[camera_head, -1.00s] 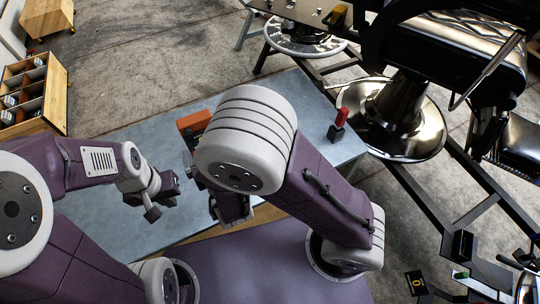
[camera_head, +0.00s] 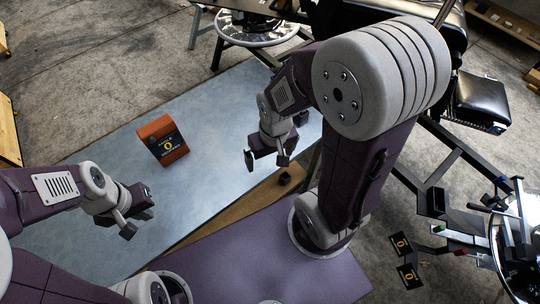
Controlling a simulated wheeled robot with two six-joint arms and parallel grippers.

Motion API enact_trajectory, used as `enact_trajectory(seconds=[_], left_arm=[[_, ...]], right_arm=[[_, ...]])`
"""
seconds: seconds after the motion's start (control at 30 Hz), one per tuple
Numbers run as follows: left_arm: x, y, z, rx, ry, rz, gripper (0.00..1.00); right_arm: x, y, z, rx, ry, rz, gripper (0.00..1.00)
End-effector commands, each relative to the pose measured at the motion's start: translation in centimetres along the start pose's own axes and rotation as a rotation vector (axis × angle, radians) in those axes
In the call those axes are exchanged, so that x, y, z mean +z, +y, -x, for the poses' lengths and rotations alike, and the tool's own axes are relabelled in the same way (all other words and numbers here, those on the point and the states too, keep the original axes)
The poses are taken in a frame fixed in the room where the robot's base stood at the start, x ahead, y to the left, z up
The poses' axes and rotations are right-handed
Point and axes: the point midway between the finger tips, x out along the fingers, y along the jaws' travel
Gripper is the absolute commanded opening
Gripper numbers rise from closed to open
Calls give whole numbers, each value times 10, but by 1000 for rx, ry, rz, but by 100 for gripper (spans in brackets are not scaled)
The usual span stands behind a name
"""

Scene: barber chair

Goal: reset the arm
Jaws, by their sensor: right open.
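My left gripper (camera_head: 136,210) is over the left part of the blue-grey table (camera_head: 75,235). Its fingers are apart with nothing visible between them. An orange-brown block (camera_head: 154,127) with a black label bearing a yellow mark stands on the table between the two grippers, apart from both.
A barber chair's black cushion (camera_head: 480,98) and dark metal frame (camera_head: 435,172) lie beyond my right arm. A round chrome base (camera_head: 257,32) stands behind the table. A small dark cube (camera_head: 285,178) is near the table's front wooden edge. Black cards (camera_head: 401,245) lie on the floor.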

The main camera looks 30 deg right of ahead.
Motion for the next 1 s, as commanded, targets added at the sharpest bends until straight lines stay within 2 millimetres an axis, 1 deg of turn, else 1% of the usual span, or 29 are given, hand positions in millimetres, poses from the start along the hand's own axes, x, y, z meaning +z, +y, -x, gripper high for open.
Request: enact_trajectory(seconds=[0.07, 0.17, 0.27, 0.3, 0.33, 0.4, 0.47, 0.57, 1.0], left_arm=[[0, 0, 2, 0, 0, 0, 0], [-2, 0, 20, 0, 0, 0, 0], [-6, 1, 56, 0, 0, 0, 0], [-7, 1, 71, 0, 0, 0, 0], [-8, 2, 81, 0, 0, 0, 0], [-10, 2, 96, 0, 1, 0, 0], [-10, 2, 96, 0, 1, 0, 0], [-9, 2, 88, 0, 0, 0, 0], [-9, 2, 88, 0, 0, 0, 0]], right_arm=[[0, 0, 2, 0, -1, 2, 100], [-2, 0, 20, 1, -2, 3, 100], [-6, -1, 55, 1, -2, 4, 100], [-7, -2, 70, 1, -3, 4, 100], [-8, -2, 81, 1, -3, 4, 100], [-10, -2, 96, 1, -3, 4, 100], [-10, -2, 95, 1, -3, 5, 100], [-9, -2, 88, 1, -4, 5, 100], [-9, -2, 88, 1, -4, 5, 100]])
